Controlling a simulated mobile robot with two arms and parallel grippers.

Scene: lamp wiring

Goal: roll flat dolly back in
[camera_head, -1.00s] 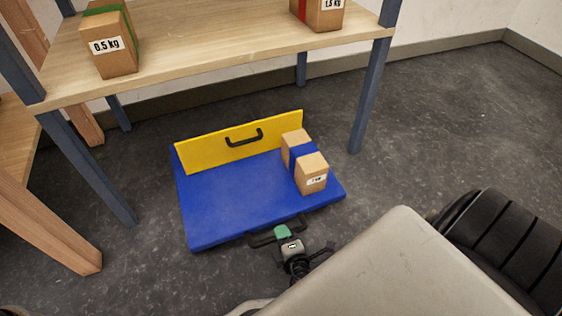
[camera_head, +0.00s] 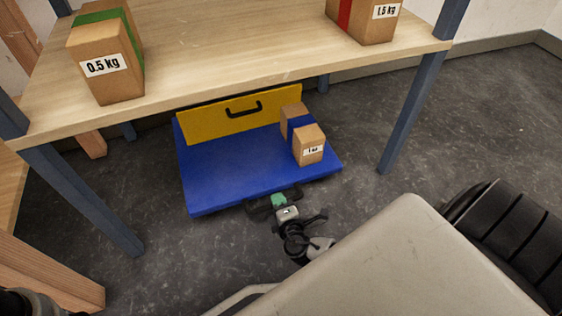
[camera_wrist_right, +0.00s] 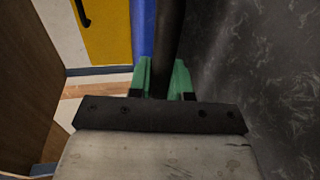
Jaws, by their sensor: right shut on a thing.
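The flat dolly has a blue deck (camera_head: 235,178) and an upright yellow panel (camera_head: 205,122) with a black handle at its back. It stands on the floor, its back part under the wooden shelf. A cardboard box with a blue band (camera_head: 309,145) sits at the deck's right side. My right gripper (camera_head: 279,201), with green fingertips, is shut on the black front handle (camera_head: 262,207) of the dolly. In the right wrist view the green fingers (camera_wrist_right: 163,80) close around the dark handle bar (camera_wrist_right: 165,45). My left gripper does not show.
The wooden shelf (camera_head: 230,60) carries a 0.5 kg box with a green band (camera_head: 108,60) and a 1.5 kg box with a red band (camera_head: 365,18). Blue-grey shelf legs (camera_head: 410,112) stand on both sides of the dolly. Grey floor (camera_head: 360,200) is open on the right.

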